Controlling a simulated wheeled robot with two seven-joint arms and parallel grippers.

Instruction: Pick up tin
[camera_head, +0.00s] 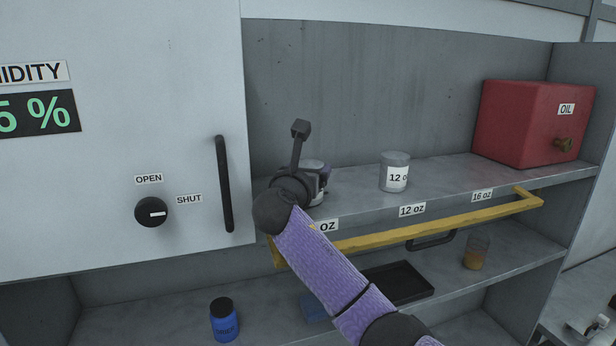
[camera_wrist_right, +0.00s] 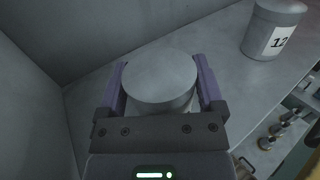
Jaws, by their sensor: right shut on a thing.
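My right gripper (camera_wrist_right: 160,92) is shut on a grey round tin (camera_wrist_right: 160,80), with one purple finger on each side of it. In the head view my right gripper (camera_head: 318,178) is at the left end of the upper shelf, and my wrist hides most of the tin there. I cannot tell whether the tin touches the shelf. A second grey tin labelled 12 oz (camera_head: 395,172) stands upright on the shelf to the right, apart from the gripper. It also shows in the wrist view (camera_wrist_right: 272,28). My left gripper is not in view.
A yellow rail (camera_head: 420,230) runs along the front of the upper shelf (camera_head: 440,178). A red oil box (camera_head: 525,125) stands at its right end. A cabinet door with a black handle (camera_head: 225,185) is close on the left. The lower shelf holds a blue jar (camera_head: 224,320) and black tray (camera_head: 398,283).

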